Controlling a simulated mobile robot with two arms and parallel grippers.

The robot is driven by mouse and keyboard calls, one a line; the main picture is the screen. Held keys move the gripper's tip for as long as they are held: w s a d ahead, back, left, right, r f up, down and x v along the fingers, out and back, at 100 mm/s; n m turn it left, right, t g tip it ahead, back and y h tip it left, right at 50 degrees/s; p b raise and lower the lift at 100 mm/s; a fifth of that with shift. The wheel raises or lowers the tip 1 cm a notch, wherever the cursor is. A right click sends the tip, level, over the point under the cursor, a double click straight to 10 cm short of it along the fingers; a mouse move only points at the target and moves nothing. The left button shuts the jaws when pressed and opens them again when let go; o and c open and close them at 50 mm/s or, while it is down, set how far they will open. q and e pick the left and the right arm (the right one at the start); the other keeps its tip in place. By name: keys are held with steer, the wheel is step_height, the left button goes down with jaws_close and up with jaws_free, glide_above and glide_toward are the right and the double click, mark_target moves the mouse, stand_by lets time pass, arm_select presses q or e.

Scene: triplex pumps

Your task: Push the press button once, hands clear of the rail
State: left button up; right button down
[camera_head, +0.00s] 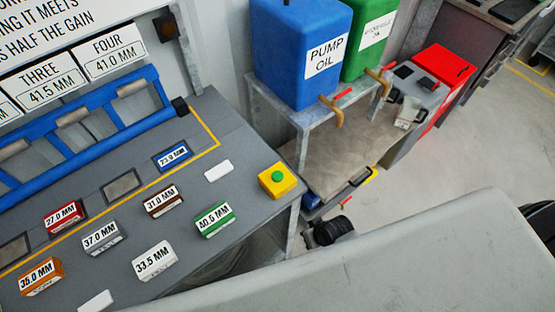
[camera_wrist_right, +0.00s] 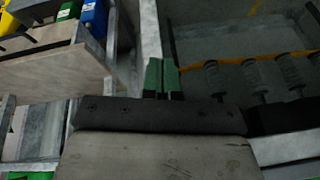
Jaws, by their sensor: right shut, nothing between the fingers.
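The press button is a green round cap (camera_head: 278,176) on a yellow box (camera_head: 277,187) at the right end of the grey bench in the head view. Nothing covers it there. A blue sloping rail (camera_head: 92,128) with grey rollers runs along the bench's back at the left. My right gripper (camera_wrist_right: 161,64) shows in the right wrist view as two green fingers side by side, closed and empty. It does not show in the head view, so its distance to the button cannot be told. My left gripper is in neither view.
Labelled blocks, such as the green 40.5 MM block (camera_head: 214,219) and white 33.5 MM block (camera_head: 154,261), sit on the bench. A blue pump oil tank (camera_head: 300,50) and green tank (camera_head: 372,35) stand behind. My own grey arm fills the lower right.

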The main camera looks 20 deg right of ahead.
steer(key=w+a+r+t+y+p, duration=0.1)
steer(key=w+a+r+p, duration=0.2)
steer(key=r, duration=0.8)
steer(key=w+a+r+y+p, duration=0.1)
steer(key=w+r+y+p, duration=0.2)
steer(key=r, duration=0.8)
arm_select(q)
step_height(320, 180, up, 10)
steer(key=p, duration=0.2)
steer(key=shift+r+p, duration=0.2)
steer(key=shift+p, duration=0.15)
arm_select(e)
step_height(320, 180, up, 9)
steer(key=y, duration=0.2)
glide_above(279, 174)
steer(key=shift+f+n+t, duration=0.15)
steer(key=shift+n+t, duration=0.15)
steer(key=shift+n, duration=0.1)
arm_select(q)
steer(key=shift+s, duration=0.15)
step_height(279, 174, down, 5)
steer(key=b, duration=0.5)
arm_select(e)
step_height(279, 174, down, 9)
steer(key=shift+r, duration=0.1)
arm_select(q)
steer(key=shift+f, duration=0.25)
arm_select(e)
steer(key=shift+f, duration=0.45)
